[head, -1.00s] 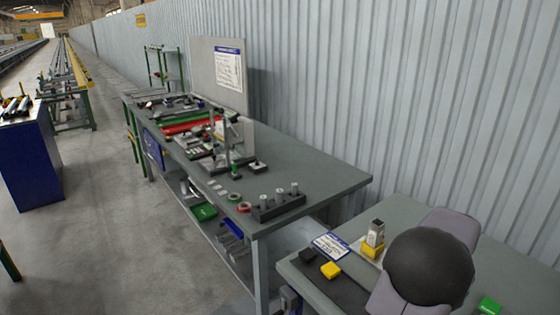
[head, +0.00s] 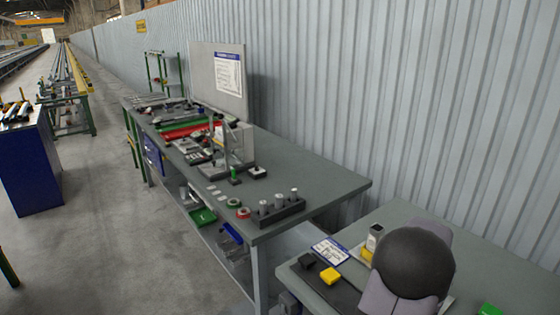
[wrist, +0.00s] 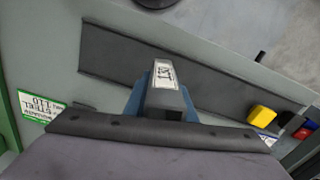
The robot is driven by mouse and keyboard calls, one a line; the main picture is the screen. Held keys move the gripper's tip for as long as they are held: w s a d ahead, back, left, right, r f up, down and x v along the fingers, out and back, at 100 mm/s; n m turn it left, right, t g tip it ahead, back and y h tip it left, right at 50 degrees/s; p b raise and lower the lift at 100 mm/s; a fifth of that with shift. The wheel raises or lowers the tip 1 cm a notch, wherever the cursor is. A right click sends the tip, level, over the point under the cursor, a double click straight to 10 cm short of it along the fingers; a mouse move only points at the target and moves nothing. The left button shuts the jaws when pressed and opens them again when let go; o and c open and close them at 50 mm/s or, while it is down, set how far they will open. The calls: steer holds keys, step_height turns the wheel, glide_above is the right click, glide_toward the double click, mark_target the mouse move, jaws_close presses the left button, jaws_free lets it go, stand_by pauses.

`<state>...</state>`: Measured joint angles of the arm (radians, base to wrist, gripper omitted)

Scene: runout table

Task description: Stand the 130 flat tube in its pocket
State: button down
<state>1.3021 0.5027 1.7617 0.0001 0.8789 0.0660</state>
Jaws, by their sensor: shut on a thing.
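My gripper (wrist: 163,104) shows in the wrist view, its blue fingers shut on a grey flat tube (wrist: 166,102). The tube has a white label with dark marks at its near end; I cannot read the number surely. The tube is over a dark grey strip (wrist: 115,52) on the bench; I cannot tell its height. In the head view my dark round wrist part hides the gripper and held tube. Left of it, an upright grey piece with a dark top (head: 375,233) stands at a yellow block (head: 366,254), partly covered. I cannot identify the pocket.
On the near bench (head: 490,268) are a loose yellow block (head: 330,275), a black block (head: 307,260), a printed card (head: 329,249) and a green item (head: 490,309). A longer bench (head: 310,170) stands beyond a gap, carrying a dark peg block (head: 283,210).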

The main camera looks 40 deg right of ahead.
steer(key=w+a+f+n, duration=0.2)
steer(key=w+a+n, duration=0.3)
steer(key=w+a, duration=0.55)
steer(key=w+a+n, duration=0.3)
steer(key=w+a, duration=0.2)
steer(key=a, duration=0.5)
steer(key=w+a+n, duration=0.4)
steer(key=w+a, duration=0.1)
steer(key=a, duration=0.5)
steer(key=w+a+f+n, duration=0.1)
steer(key=w+a+n, duration=0.2)
steer(key=a, duration=0.8)
steer(key=shift+w+n, duration=0.3)
steer(key=shift+w, duration=0.6)
steer(key=shift+f, duration=0.1)
